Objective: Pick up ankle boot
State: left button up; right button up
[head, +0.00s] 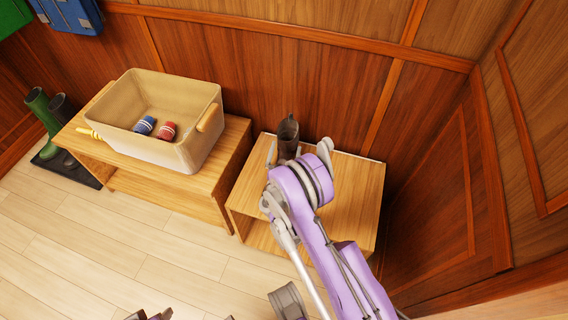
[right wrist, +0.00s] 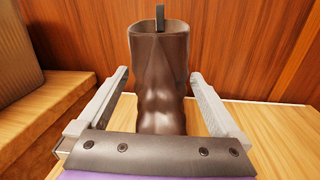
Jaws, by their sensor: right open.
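The brown ankle boot (head: 288,132) stands upright on the low wooden bench at the right, near the wall. It also shows in the right wrist view (right wrist: 160,60), with a dark pull loop at the top of its shaft. My right gripper (head: 298,148) is open at the boot. In the right wrist view, the two grey fingers of the gripper (right wrist: 160,76) lie on either side of the boot, with a visible gap on each side. The boot's lower part and sole are hidden behind the gripper.
The right bench (head: 355,180) is otherwise bare. A left bench (head: 230,165) carries a beige bin (head: 115,127) with a blue-striped roll (head: 144,125) and a red-striped one (head: 167,131). Green boots (head: 42,110) stand far left. A panelled wall (head: 430,180) closes the right side.

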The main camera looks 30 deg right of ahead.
jog(key=shift+a, duration=0.1)
jog(key=shift+c, duration=0.2)
jog(key=shift+s, duration=0.1)
jog(key=shift+c, duration=1.1)
grip_shut()
jog(key=shift+r, duration=0.1)
